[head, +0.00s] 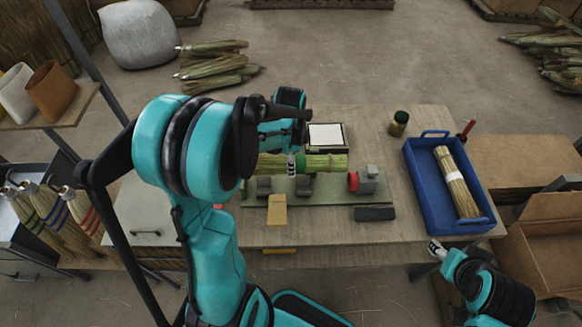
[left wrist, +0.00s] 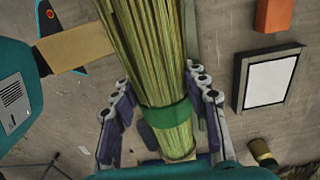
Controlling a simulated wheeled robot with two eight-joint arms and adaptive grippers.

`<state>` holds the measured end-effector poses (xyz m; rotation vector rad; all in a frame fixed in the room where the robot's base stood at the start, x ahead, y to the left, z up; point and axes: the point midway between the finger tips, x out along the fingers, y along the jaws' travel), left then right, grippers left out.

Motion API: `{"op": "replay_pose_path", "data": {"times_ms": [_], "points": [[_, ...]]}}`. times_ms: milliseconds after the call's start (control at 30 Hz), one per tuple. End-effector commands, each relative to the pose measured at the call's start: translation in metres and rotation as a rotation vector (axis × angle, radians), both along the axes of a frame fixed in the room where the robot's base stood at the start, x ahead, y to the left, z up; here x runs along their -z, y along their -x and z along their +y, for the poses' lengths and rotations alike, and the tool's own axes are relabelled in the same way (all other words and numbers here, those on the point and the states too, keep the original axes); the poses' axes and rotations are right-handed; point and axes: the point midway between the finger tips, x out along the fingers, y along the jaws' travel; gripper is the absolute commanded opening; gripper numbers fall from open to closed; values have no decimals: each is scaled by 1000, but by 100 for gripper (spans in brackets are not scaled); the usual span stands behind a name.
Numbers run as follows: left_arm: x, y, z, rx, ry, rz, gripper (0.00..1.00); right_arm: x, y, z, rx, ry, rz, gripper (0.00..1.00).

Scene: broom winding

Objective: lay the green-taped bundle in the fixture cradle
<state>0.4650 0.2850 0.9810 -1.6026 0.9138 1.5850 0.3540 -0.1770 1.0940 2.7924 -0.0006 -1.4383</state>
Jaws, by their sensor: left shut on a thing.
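The green-taped bundle (head: 326,164) is a sheaf of yellow-green straw with a green band. It lies level, left to right, over the back part of the fixture in the head view. My left gripper (head: 292,165) is shut on it; in the left wrist view its fingers flank the bundle (left wrist: 150,50) near the green band. The fixture (head: 330,209) is a green plate with dark cradle blocks (head: 304,185) and a red-and-grey clamp (head: 366,181) at its right. I cannot tell whether the bundle touches the cradle. My right gripper (head: 437,250) is by the bench's front right edge, its opening unclear.
A blue tray (head: 416,178) holding a white-banded bundle (head: 457,182) is on the right of the bench. A white pad in a black frame (head: 326,136) and a jar (head: 399,123) are behind the fixture. A dark block (head: 375,214) lies in front.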

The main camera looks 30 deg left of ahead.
Motion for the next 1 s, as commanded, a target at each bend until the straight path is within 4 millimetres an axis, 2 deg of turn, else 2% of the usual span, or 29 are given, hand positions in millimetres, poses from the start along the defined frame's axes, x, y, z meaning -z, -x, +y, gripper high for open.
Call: {"op": "replay_pose_path", "data": {"times_ms": [100, 467, 1000], "points": [[14, 0, 0, 0, 0, 0, 15, 14, 0, 0, 0, 0, 0, 51], [27, 0, 0, 0, 0, 0, 15, 24, 0, 0, 0, 0, 0, 51], [82, 0, 0, 0, 0, 0, 15, 66, 0, 0, 0, 0, 0, 51]]}}
